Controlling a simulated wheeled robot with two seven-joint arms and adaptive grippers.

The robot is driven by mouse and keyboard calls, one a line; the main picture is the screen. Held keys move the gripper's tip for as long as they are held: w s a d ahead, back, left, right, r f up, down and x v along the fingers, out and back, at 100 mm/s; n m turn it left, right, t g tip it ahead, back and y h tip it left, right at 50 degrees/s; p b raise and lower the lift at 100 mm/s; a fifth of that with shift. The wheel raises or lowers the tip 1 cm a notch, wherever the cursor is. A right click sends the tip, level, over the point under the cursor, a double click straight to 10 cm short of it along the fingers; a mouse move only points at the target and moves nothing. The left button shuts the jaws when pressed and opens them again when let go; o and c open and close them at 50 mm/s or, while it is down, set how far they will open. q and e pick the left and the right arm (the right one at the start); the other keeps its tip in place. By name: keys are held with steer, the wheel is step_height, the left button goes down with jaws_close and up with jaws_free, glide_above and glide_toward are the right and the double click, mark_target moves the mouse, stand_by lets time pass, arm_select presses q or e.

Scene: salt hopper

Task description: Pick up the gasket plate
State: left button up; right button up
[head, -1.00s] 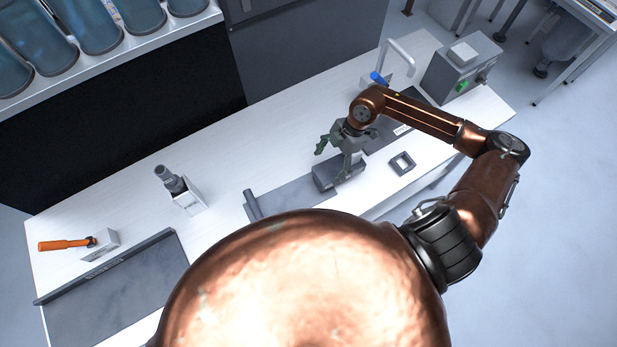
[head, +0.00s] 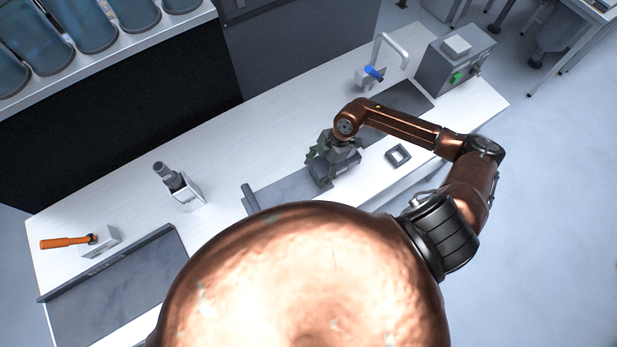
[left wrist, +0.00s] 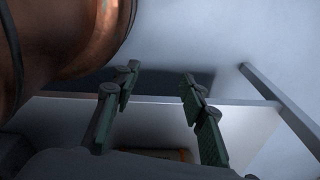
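A small dark square ring with a hole in its middle, which looks like the gasket plate (head: 398,156), lies flat on the white bench in the head view. My right gripper (head: 331,163) is to the left of it, apart from it, low over a dark grey block (head: 347,168). Its fingers point down at the block; the tips are partly hidden, and I cannot tell whether they grip it. My left gripper (left wrist: 160,103) shows only in the left wrist view, its green-padded fingers apart with nothing between them.
A grey box with a green switch (head: 455,70) and a stand with a blue part (head: 372,73) are at the bench's far right. A dark mat (head: 290,192) lies by the block.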

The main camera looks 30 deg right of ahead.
steer(key=c, duration=1.4)
arm_select(q)
steer(key=shift+s, duration=0.35)
arm_select(e)
steer(key=shift+r, duration=0.15)
